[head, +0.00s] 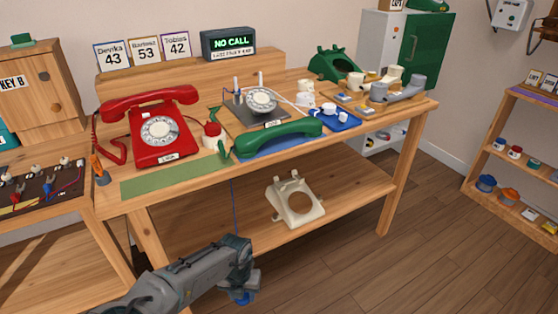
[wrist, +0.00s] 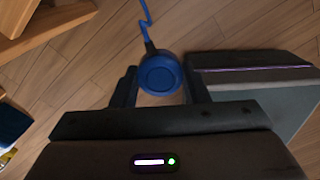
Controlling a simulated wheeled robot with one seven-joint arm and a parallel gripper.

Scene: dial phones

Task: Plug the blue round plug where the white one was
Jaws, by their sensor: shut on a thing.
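My gripper (head: 244,290) is low in front of the table, at the bottom of the head view. In the wrist view, its two fingers (wrist: 160,88) are shut on the blue round plug (wrist: 159,74), one on each side. The plug also shows in the head view (head: 243,299), just under the gripper. A blue cord (wrist: 146,22) runs up from it in the wrist view and hangs at the table front in the head view. A small white piece (head: 305,99), possibly the white plug, lies on the table. I cannot make out the socket.
A red phone (head: 160,132), a dark green handset (head: 278,138) and a blue tray (head: 347,121) crowd the tabletop. A cream phone shell (head: 297,212) sits on the lower shelf. The floor (head: 350,270) right of my gripper is clear.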

